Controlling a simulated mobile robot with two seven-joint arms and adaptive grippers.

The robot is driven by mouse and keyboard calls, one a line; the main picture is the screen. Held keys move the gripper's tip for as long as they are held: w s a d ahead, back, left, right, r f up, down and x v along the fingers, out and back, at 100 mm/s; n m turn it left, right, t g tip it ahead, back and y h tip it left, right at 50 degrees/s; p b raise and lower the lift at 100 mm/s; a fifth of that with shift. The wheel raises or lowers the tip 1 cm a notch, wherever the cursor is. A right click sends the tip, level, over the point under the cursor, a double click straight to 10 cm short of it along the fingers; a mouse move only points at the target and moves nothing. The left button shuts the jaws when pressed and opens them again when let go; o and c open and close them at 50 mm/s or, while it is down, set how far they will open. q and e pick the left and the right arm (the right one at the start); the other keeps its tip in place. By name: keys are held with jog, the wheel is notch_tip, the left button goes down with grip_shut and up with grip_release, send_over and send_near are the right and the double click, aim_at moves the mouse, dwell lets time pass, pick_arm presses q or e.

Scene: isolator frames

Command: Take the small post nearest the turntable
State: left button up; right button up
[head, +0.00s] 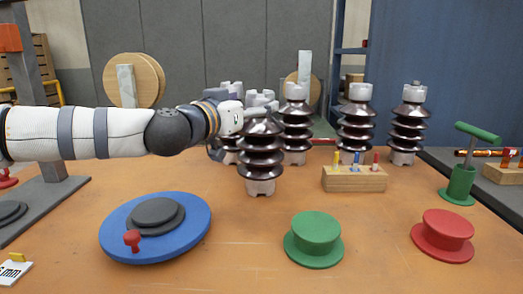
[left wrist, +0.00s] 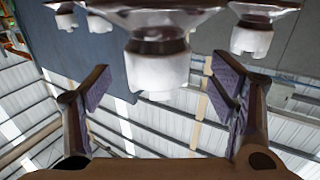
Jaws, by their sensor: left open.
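The turntable, a blue disc (head: 185,243) with a dark grey top, lies at the front left in the head view. Several small posts with dark brown ribs and pale caps stand behind it. The post nearest the turntable (head: 260,158) is upright, near the middle. My left gripper (head: 232,122) reaches in from the left at the height of that post's upper part, partly hidden. In the left wrist view, upside down, a pale cap (left wrist: 157,70) shows between the two open, purple-padded fingers. I cannot tell whether it lies between the tips or beyond them. My right gripper is not in view.
More posts (head: 295,130) stand close behind and to the right. A wooden block with small colored pegs (head: 354,180), a green knob (head: 313,240), a red knob (head: 443,235) and a green T-handled holder (head: 460,184) occupy the right. The orange tabletop (head: 255,245) is clear between turntable and green knob.

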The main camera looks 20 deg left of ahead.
pick_arm(q)
jog(key=w, duration=0.2)
jog(key=w+d+f, duration=0.1)
jog(key=shift+w, duration=0.4)
jog(key=shift+r, duration=0.15)
jog(key=c, duration=1.7)
jog(key=shift+r, duration=0.35)
grip_shut()
